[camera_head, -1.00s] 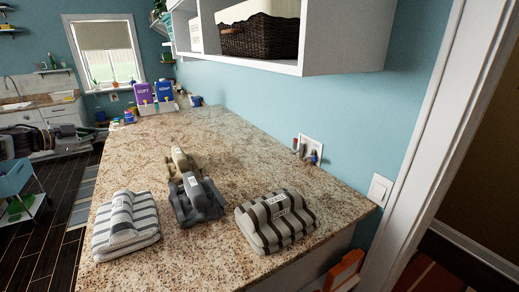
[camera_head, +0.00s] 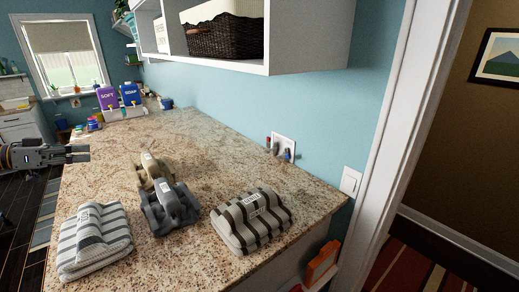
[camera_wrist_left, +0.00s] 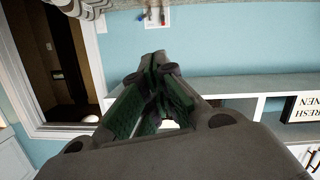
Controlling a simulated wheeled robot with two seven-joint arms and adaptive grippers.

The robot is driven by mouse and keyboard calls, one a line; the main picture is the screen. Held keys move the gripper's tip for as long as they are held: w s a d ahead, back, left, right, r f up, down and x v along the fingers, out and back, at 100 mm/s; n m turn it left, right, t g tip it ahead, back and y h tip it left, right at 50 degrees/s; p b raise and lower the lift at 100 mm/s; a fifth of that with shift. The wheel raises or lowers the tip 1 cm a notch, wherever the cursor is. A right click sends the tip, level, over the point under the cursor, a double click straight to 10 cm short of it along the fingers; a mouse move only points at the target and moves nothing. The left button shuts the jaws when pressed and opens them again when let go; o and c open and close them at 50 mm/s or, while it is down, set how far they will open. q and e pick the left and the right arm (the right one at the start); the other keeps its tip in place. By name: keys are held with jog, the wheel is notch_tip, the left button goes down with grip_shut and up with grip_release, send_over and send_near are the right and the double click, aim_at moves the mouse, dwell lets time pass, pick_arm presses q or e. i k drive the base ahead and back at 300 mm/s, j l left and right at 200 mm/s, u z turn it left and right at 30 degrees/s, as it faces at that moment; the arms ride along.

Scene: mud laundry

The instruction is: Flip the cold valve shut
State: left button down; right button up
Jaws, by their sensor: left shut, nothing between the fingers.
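The valve box (camera_head: 284,148) is a white plate on the blue wall at the back of the counter. It has a red handle (camera_head: 268,143) on the left and the blue cold valve (camera_head: 287,155) on the right. The valve handles' exact angle is too small to tell. In the left wrist view the box (camera_wrist_left: 153,12) shows at the top edge, beyond the fingers. My right gripper is not in view.
The granite counter (camera_head: 190,135) holds folded striped towels (camera_head: 95,240), (camera_head: 252,220) and grey and tan bundles (camera_head: 168,208), (camera_head: 152,170). Soap boxes (camera_head: 131,94) stand at the far end. A shelf (camera_head: 310,40) overhangs the wall. The counter before the valves is clear.

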aim_at(283, 157)
jog(key=i+l, duration=0.15)
jog(key=l, duration=0.2)
jog(key=i+l, duration=0.15)
jog(key=l, duration=0.2)
jog(key=i+l, duration=0.15)
jog(key=l, duration=0.2)
jog(key=i+l, duration=0.2)
jog(key=l, duration=0.15)
jog(key=i+l, duration=0.15)
jog(key=l, duration=0.25)
jog(key=i+l, duration=0.15)
jog(key=l, duration=0.2)
jog(key=i+l, duration=0.15)
jog(key=l, duration=0.2)
